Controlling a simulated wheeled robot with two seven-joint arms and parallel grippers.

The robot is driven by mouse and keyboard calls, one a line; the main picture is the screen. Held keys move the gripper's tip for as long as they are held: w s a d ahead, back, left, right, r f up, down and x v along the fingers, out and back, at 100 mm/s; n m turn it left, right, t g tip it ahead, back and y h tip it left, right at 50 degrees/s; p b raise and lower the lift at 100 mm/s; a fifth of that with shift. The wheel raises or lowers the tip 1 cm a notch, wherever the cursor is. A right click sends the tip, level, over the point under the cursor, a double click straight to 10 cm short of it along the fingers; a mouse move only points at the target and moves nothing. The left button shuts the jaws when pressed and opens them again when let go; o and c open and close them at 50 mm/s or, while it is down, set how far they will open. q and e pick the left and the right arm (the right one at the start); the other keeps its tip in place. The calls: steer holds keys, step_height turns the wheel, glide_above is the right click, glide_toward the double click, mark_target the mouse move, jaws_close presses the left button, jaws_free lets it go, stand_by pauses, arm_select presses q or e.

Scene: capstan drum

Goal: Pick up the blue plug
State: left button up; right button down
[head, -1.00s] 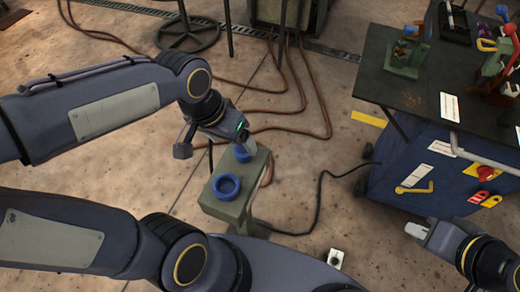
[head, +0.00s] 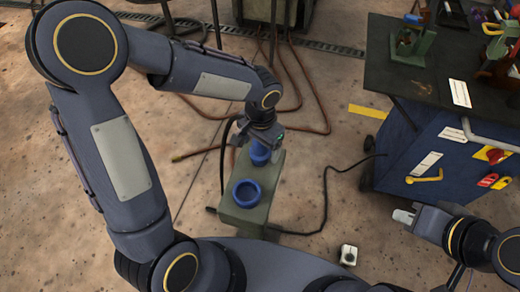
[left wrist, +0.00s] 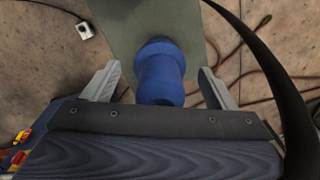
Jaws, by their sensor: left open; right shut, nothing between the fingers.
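The blue plug (head: 260,153) stands on the far end of a narrow grey-green stand (head: 262,217). In the left wrist view the blue plug (left wrist: 160,72) shows between the fingers, with a gap on each side. My left gripper (left wrist: 158,84) is open and points down over the plug; in the head view the gripper (head: 260,146) hides the plug's upper part. My right gripper (head: 404,216) is shut and empty, at the right, well away from the stand.
A blue ring-shaped cup (head: 246,192) sits on the stand's near end. A blue cart with a dark top (head: 440,80) stands at the right. Hoses (head: 297,90) run over the floor behind the stand. A small white box (head: 348,254) lies on the floor.

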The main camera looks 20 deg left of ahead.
arm_select(q)
steer(key=shift+f, duration=0.7)
steer(key=c, duration=1.2)
steer(key=shift+r, duration=0.2)
